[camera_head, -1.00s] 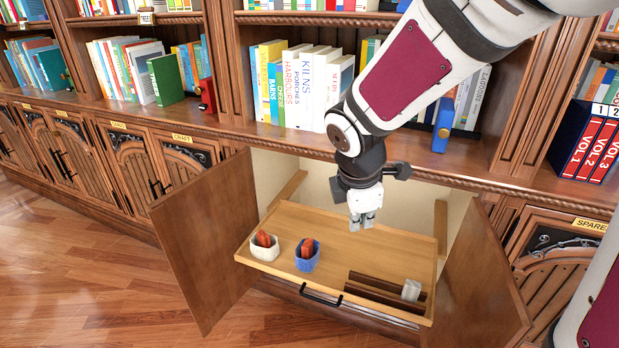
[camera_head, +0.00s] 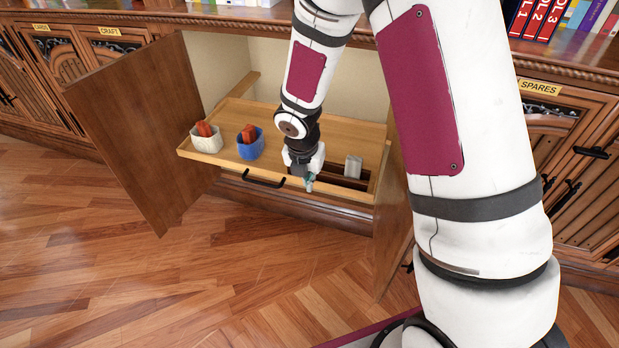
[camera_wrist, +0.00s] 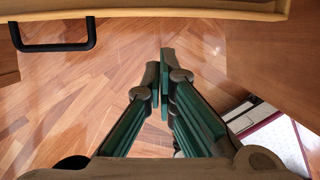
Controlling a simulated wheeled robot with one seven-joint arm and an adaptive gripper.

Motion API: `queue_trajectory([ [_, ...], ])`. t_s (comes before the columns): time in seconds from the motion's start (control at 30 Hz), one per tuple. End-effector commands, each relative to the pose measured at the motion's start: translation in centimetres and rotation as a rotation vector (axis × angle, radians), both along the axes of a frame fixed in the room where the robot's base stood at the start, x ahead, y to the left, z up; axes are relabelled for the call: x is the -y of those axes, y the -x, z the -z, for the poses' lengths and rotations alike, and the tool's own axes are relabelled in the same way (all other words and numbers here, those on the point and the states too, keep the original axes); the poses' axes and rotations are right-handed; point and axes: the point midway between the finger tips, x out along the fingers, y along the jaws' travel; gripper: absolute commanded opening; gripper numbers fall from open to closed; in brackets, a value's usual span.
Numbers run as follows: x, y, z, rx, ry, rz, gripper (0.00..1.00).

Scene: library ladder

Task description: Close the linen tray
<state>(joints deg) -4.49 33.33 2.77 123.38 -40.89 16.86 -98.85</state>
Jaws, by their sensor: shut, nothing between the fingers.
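The linen tray (camera_head: 330,130) is a light wooden pull-out tray that stands out of the open cabinet in the head view. Its black bar handle (camera_head: 263,179) is on the front face, and it also shows at the upper left of the wrist view (camera_wrist: 52,46). My gripper (camera_head: 309,184) is at the tray's front edge, to the right of the handle. In the wrist view my gripper (camera_wrist: 164,75) is shut and empty, with floor behind its fingers. I cannot tell whether it touches the tray front.
A white pot (camera_head: 206,143) and a blue pot (camera_head: 250,149), each with a reddish block, stand on the tray's left. A pale block (camera_head: 353,167) stands at the dark slots on the right. Open doors flank the tray, left (camera_head: 140,130) and right (camera_head: 393,220). Floor in front is clear.

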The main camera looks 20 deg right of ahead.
Motion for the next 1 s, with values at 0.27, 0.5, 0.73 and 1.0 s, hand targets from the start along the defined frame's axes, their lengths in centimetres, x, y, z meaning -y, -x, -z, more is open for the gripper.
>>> queue_trajectory([
  [0.27,0.8,-1.0,5.7,-0.001,0.001,0.0,0.0],
  [0.5,2.6,-3.6,5.4,0.003,-0.001,0.006,0.0],
  [0.73,3.2,-4.4,5.3,0.003,-0.002,0.004,0.0],
  [1.0,3.2,-4.3,5.3,0.002,-0.001,0.004,0.0],
])
